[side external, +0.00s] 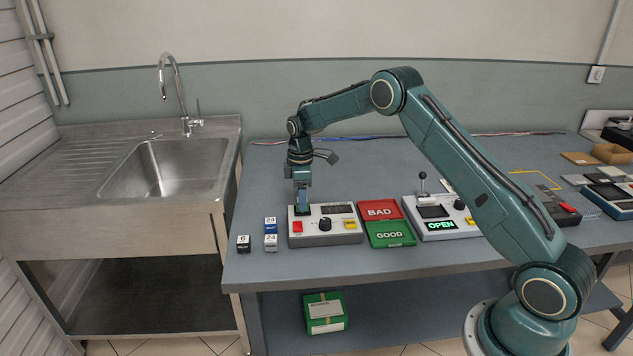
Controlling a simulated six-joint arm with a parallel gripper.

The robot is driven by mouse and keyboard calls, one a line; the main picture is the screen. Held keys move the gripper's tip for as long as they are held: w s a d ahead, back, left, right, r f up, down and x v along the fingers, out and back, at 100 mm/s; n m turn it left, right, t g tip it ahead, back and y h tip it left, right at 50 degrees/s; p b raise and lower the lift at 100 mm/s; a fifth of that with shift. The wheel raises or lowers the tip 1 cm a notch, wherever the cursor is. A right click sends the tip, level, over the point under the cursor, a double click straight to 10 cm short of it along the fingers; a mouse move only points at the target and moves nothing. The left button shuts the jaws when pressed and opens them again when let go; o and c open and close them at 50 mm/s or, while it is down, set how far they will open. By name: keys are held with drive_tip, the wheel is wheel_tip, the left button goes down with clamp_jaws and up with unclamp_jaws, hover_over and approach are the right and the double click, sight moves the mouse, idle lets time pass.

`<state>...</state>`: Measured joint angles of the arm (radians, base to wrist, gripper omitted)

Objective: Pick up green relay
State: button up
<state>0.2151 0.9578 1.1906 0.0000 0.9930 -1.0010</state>
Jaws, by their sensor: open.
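My gripper (302,203) points straight down over the left end of a grey tester box (325,239). Its jaws are open. A small dark green piece (302,211) shows at the fingertips, at the top left of the box; it may be the green relay, but it is too small and too covered to be sure. Whether the fingers touch it cannot be told.
A red BAD tray (380,210) and a green GOOD tray (390,234) lie right of the tester. Further right is a box with a lever and a lit OPEN sign (440,225). A sink (175,168) stands left. The bench behind the tester is mostly clear.

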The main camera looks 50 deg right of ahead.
drive_tip(key=shift+f, duration=1)
drive_tip(key=shift+c, duration=0.5)
drive_tip(key=c, duration=1)
